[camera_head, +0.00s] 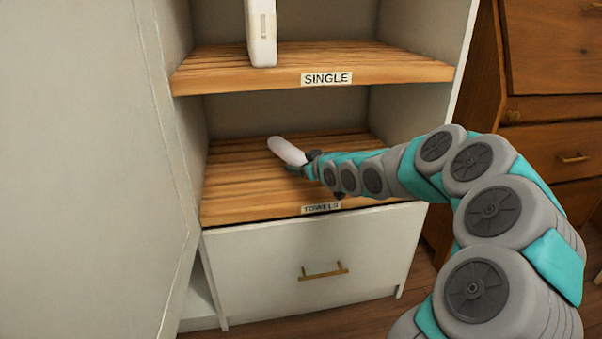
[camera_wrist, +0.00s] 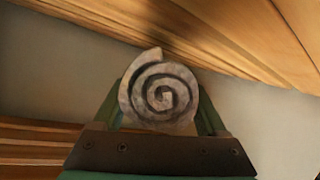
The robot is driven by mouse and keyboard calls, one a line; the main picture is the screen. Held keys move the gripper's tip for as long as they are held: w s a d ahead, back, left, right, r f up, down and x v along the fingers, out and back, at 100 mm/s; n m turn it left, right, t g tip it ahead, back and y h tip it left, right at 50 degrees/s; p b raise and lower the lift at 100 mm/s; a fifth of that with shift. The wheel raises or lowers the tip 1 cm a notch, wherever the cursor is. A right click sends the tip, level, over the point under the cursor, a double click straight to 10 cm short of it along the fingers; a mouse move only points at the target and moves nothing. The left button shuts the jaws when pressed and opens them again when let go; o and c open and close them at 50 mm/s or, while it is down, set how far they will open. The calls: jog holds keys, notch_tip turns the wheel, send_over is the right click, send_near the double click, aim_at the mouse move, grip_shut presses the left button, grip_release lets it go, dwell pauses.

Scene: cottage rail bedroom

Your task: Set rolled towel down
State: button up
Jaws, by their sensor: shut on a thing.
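The rolled towel (camera_head: 287,151) is a pale roll in the lower shelf bay, over the wooden slatted shelf labelled TOWELS (camera_head: 240,190). Its spiral end faces the camera in the wrist view (camera_wrist: 160,97). My gripper (camera_head: 309,164) is shut on the towel, with a finger on each side of it in the wrist view. The towel's far end points to the back left of the bay. I cannot tell whether the towel touches the slats. Its far part is hidden in the wrist view.
Above is a wooden shelf labelled SINGLE (camera_head: 300,70) with a white upright item (camera_head: 261,35) on it. Below is a white drawer (camera_head: 310,265) with a brass handle. A white door (camera_head: 80,160) stands at the left. The slats around the towel are bare.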

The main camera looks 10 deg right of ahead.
notch_tip(320, 180, down, 3)
jog(key=shift+f, duration=0.15)
jog(key=o, duration=1.4)
jog(key=shift+s, duration=0.1)
